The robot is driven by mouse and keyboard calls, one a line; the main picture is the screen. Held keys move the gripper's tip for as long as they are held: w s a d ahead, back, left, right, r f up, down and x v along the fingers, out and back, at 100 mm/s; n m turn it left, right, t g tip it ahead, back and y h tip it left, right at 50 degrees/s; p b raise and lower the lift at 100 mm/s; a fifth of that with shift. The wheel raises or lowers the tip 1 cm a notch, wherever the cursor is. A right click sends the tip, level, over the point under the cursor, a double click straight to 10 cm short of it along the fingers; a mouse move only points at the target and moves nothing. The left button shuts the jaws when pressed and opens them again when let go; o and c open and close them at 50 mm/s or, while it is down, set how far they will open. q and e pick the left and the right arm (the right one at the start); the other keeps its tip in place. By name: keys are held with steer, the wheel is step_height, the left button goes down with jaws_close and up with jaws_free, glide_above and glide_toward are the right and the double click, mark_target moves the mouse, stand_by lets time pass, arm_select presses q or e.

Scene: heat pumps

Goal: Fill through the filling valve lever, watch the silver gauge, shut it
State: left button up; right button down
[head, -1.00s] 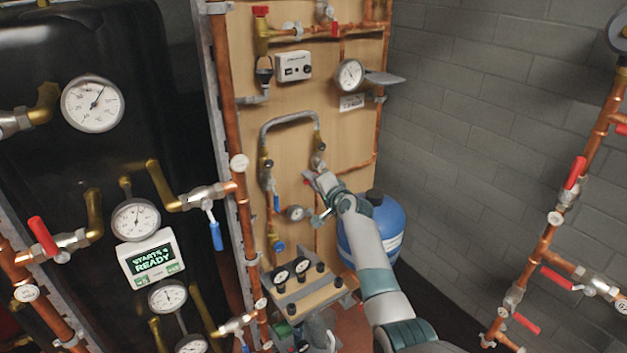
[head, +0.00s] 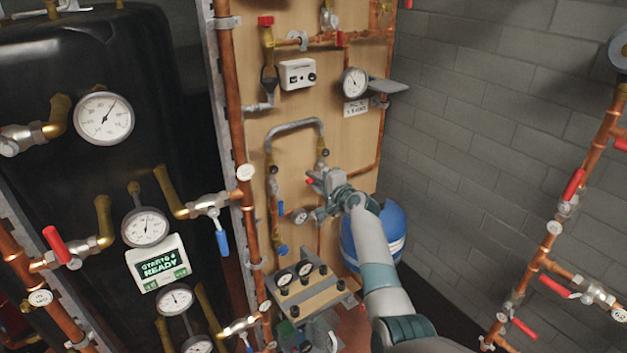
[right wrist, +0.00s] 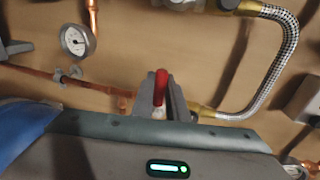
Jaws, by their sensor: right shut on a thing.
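The filling valve's red lever (right wrist: 160,87) stands up between the fingers of my right gripper (right wrist: 163,105) in the right wrist view. My right gripper (head: 318,181) is shut on it in the head view, in front of the wooden board. The lever's red tip (head: 309,180) shows just left of the fingers; the valve body is mostly hidden. The silver gauge (head: 354,82) is on the board above and right of my gripper, over a small white label. The gauge also shows in the right wrist view (right wrist: 78,40); its reading is too small to tell. My left gripper is out of view.
A braided hose (head: 297,125) loops above my right gripper. A small shelf (head: 388,86) juts out beside the gauge. A blue vessel (head: 385,225) stands behind my right forearm. Pipes with red levers (head: 573,185) run at the right.

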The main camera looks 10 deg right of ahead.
steer(key=c, duration=1.7)
jaws_free()
steer(key=shift+c, duration=0.2)
steer(key=shift+s, duration=0.15)
steer(key=b+v, duration=0.2)
steer(key=v, duration=1.5)
steer(key=shift+b, duration=0.4)
steer(key=shift+d+r, duration=0.15)
